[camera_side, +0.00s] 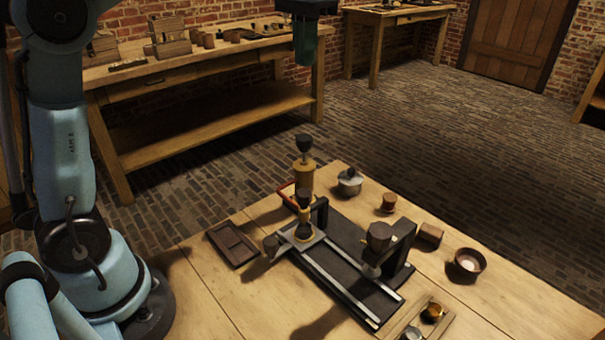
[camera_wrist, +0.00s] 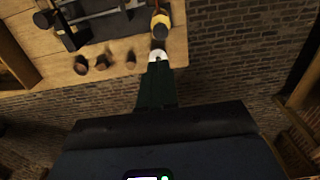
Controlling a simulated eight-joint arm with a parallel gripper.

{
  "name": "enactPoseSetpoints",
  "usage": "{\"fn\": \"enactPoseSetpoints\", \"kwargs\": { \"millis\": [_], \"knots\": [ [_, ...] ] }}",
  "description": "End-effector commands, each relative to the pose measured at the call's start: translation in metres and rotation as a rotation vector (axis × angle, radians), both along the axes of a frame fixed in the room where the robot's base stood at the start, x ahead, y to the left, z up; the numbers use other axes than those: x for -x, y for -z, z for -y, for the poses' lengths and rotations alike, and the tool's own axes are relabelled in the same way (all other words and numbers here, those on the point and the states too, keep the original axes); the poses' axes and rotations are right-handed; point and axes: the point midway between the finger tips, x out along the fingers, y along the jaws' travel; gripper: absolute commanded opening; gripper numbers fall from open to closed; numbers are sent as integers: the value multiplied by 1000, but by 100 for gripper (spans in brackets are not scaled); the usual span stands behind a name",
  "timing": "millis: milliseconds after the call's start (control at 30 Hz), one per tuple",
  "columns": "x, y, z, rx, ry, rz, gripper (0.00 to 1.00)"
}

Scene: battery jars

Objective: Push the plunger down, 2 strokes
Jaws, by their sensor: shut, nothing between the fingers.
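The plunger is most likely the black knob (camera_side: 304,143) on top of the upright brass cylinder (camera_side: 304,178), at the table's back edge. The knob stands clear above the cylinder. My gripper (camera_side: 304,62) hangs high above it at the top of the side view, well apart from it. In the wrist view, my gripper (camera_wrist: 157,60) is shut and empty, pointing toward a yellow brass body (camera_wrist: 161,20) with a dark round top (camera_wrist: 160,32). A pale patch lies at the fingertips; I cannot tell what it is.
A dark rail fixture (camera_side: 345,265) with uprights and a second black knob (camera_side: 304,197) stands in front. A red handle (camera_side: 286,194), lidded pot (camera_side: 350,184), small cup (camera_side: 388,203), bowl (camera_side: 470,262) and tray (camera_side: 233,245) are around. The air above the cylinder is free.

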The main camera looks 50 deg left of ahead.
Motion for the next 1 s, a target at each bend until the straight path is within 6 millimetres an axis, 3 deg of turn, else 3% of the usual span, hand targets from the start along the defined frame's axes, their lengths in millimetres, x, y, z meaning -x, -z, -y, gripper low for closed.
{"fn": "enactPoseSetpoints", "kwargs": {
  "millis": [267,1000],
  "knots": [
    [0,16,0,0,0,0,0],
    [0,121,0,0,0,0,0]
  ]
}}
